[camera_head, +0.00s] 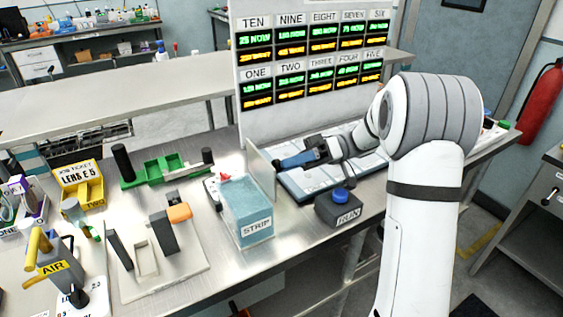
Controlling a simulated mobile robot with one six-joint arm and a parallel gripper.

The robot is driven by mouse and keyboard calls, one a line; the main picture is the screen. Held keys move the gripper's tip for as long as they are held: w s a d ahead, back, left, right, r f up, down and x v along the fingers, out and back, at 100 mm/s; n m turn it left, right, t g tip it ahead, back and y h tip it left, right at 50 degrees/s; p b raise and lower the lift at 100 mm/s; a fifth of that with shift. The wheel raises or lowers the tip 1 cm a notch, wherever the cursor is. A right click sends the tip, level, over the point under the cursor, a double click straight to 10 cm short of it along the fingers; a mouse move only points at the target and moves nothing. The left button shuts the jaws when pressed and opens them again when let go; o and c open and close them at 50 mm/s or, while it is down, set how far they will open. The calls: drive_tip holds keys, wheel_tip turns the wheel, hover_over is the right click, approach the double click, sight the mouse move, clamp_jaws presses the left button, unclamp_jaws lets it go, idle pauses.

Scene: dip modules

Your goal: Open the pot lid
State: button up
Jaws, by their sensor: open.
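My gripper (283,163) is over the blue-grey tray (310,186) in front of the display board, right of an upright grey panel. It is open; a blue part shows along it, and I cannot tell whether that belongs to the gripper. The pale blue box labelled STRIP (247,203) stands on the bench left of the tray, with a small red piece at its top rim. My gripper is apart from this box, up and to its right. No thing is clearly a pot with a lid, and I cannot tell which container the task means.
A black box labelled RUN (338,207) with a blue button stands before the tray. The display board (312,75) rises behind. A green holder (165,170), a yellow bin (78,183) and a fixture plate (150,262) crowd the left. Bare bench shows between them.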

drive_tip(key=p+v, duration=0.7)
drive_tip(key=p, duration=0.2)
idle(0.5)
